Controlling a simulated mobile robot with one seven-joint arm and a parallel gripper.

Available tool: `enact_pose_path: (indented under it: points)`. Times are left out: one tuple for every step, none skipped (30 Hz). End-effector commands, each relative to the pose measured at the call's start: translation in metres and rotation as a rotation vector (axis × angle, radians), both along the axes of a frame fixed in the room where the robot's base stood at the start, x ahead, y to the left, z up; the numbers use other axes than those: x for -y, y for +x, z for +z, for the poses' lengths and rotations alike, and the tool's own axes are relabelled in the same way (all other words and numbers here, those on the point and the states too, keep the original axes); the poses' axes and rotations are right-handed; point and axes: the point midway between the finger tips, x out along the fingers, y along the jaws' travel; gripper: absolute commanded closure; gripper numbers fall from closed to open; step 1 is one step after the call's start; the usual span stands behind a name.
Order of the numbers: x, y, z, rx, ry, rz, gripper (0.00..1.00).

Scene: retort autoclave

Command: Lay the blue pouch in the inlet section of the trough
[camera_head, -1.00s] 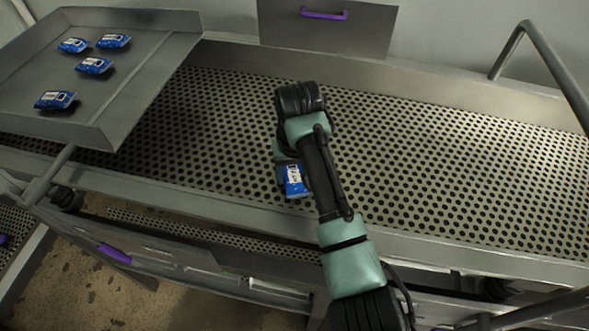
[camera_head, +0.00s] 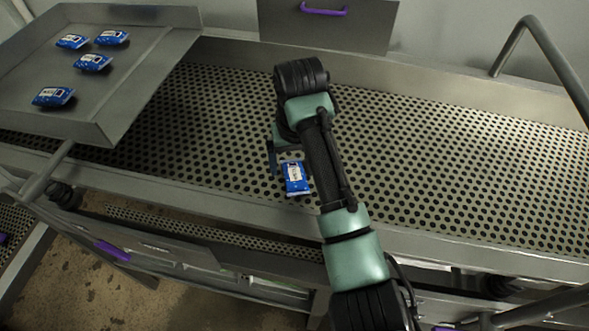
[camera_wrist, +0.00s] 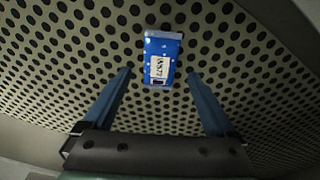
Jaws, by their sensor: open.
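A blue pouch (camera_head: 296,178) with a white label lies on the perforated floor of the trough (camera_head: 420,150), near its front edge. In the wrist view the pouch (camera_wrist: 161,57) lies flat just beyond the fingertips, centred between them. My gripper (camera_wrist: 163,74) has its two blue fingers spread wide and holds nothing. In the head view the arm hides most of the gripper; one finger (camera_head: 271,157) shows just left of the pouch.
A raised metal tray (camera_head: 150,75) at the left holds several other blue pouches (camera_head: 93,62). A panel with a purple handle (camera_head: 324,11) stands behind the trough. A bent metal rail (camera_head: 545,60) rises at the right. The perforated floor is otherwise clear.

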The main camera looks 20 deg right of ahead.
Motion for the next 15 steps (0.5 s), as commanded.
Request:
enact_pose_path:
  points:
    - [0.000, 0.000, 0.010, 0.007, -0.001, 0.001, 0.09]
    - [0.000, -0.001, 0.017, 0.007, -0.001, 0.001, 0.09]
    - [-0.001, -0.003, 0.027, 0.007, -0.002, 0.001, 0.09]
    - [-0.001, -0.004, 0.037, 0.006, -0.001, 0.000, 0.09]
    - [-0.001, -0.005, 0.046, 0.005, -0.001, -0.001, 0.09]
    - [-0.001, -0.007, 0.056, 0.004, -0.003, -0.001, 0.09]
    - [-0.001, -0.008, 0.062, 0.005, -0.002, 0.000, 0.09]
    - [-0.001, -0.009, 0.068, 0.002, -0.001, 0.000, 0.09]
    - [-0.001, -0.010, 0.074, 0.000, -0.001, -0.001, 0.09]
    - [-0.001, -0.011, 0.077, 0.000, -0.002, -0.002, 0.09]
    - [-0.001, -0.011, 0.079, 0.000, -0.001, -0.002, 0.09]
    - [-0.002, -0.011, 0.082, 0.000, 0.000, -0.001, 0.09]
    - [-0.002, -0.012, 0.084, 0.000, -0.001, -0.001, 0.09]
    - [-0.002, -0.012, 0.086, 0.000, -0.001, -0.001, 0.09]
    - [-0.002, -0.012, 0.087, 0.000, -0.001, -0.001, 0.09]
